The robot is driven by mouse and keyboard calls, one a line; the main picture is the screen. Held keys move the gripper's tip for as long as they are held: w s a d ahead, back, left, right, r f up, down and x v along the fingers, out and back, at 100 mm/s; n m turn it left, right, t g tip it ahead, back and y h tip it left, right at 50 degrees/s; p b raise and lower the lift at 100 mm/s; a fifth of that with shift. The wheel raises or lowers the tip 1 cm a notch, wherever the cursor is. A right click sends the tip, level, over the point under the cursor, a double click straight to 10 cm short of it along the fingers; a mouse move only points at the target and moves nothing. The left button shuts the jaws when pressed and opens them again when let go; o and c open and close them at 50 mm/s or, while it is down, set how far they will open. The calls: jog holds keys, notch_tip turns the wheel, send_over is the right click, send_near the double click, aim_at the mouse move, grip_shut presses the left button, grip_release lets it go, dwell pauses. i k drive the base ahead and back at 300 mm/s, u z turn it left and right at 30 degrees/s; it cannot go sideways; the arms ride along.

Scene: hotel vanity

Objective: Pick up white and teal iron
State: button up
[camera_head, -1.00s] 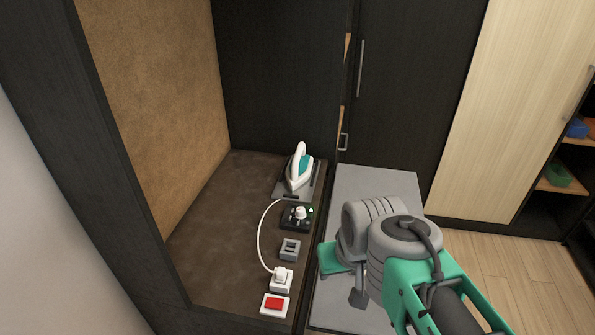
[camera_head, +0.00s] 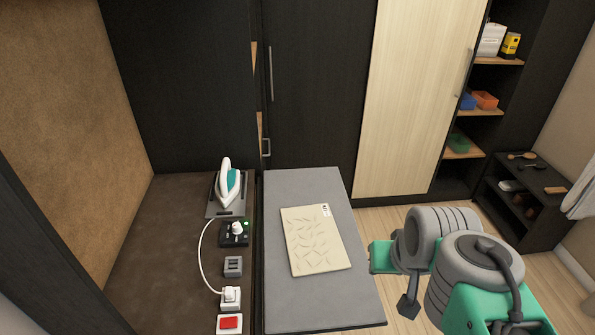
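The white and teal iron (camera_head: 228,184) stands on a dark metal rest plate (camera_head: 239,206) at the back of the brown counter, on the left half of the view. My gripper (camera_head: 390,280) is at the lower right, well to the right of the iron and apart from it. Only part of the gripper shows, with green and grey parts; its fingers are not clear enough to tell open from shut. Nothing visible hides the iron.
A control box with a knob (camera_head: 234,233), a grey socket (camera_head: 233,266), a white plug (camera_head: 230,297) with a cord and a red switch (camera_head: 230,322) line the counter's right edge. A grey board (camera_head: 340,310) bears a beige patterned sheet (camera_head: 316,240). Shelves (camera_head: 480,112) stand back right.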

aim_at(228, 185)
jog(key=z, duration=1)
jog(key=i, duration=2.5)
jog(key=u, duration=1.75)
jog(key=i, duration=2.25)
jog(key=u, duration=3.65)
